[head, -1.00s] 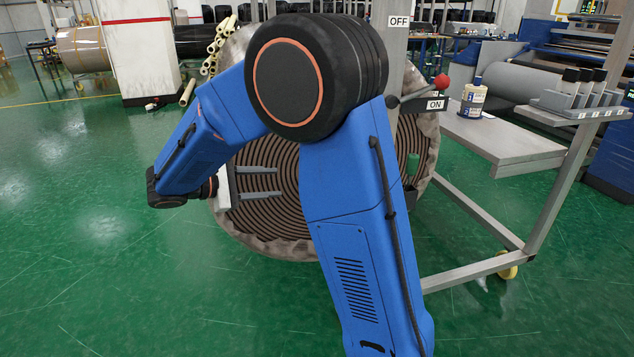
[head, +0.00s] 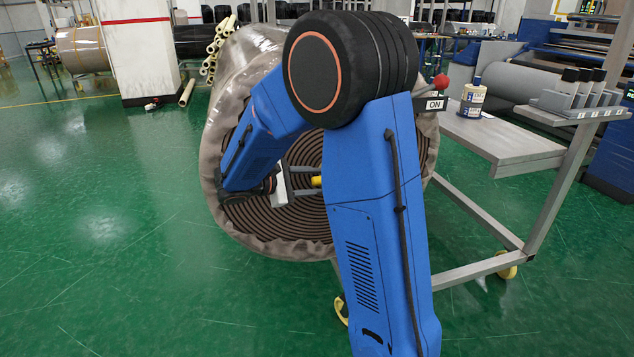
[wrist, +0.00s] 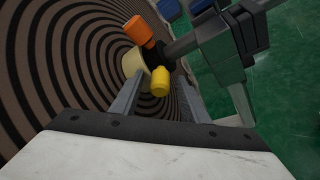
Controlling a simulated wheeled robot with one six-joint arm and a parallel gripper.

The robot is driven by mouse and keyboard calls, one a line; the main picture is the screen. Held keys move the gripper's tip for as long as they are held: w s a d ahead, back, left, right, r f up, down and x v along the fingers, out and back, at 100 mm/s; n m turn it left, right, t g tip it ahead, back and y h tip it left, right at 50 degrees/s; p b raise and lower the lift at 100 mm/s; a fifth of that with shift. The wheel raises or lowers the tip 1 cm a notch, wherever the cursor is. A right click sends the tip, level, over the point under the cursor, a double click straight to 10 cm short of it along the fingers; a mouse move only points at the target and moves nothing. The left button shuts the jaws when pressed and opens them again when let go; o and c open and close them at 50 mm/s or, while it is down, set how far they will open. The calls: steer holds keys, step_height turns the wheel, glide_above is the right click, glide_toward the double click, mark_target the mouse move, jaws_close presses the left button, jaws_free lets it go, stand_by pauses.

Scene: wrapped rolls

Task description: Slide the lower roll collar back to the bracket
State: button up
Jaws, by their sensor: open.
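The lower roll collar (wrist: 158,50) is a dark ring on a grey shaft, with an orange knob (wrist: 138,31) and a yellow knob (wrist: 159,84). It sits by the pale core end (wrist: 132,61) of the brown striped roll (head: 265,215). The grey bracket (wrist: 222,52) stands to the right along the shaft in the wrist view. My gripper (wrist: 158,88) is open, its fingers on either side of the yellow knob; I cannot tell whether they touch it. In the head view the yellow knob (head: 316,181) shows beside the fingers, and my arm hides the collar and bracket.
A metal frame with a shelf (head: 500,145) and a caster (head: 507,271) stands at the right. A red-knobbed lever (head: 440,82) is by an ON sign. Green floor is free at the left and front.

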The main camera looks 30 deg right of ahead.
steer(key=shift+d+f, duration=0.15)
steer(key=shift+d, duration=0.25)
jaws_close()
steer(key=shift+s+a, duration=0.2)
steer(key=shift+s, duration=0.5)
steer(key=shift+s+a, duration=0.2)
steer(key=shift+s, duration=0.45)
jaws_free()
steer(key=v, duration=1.7)
steer(key=shift+a, duration=0.2)
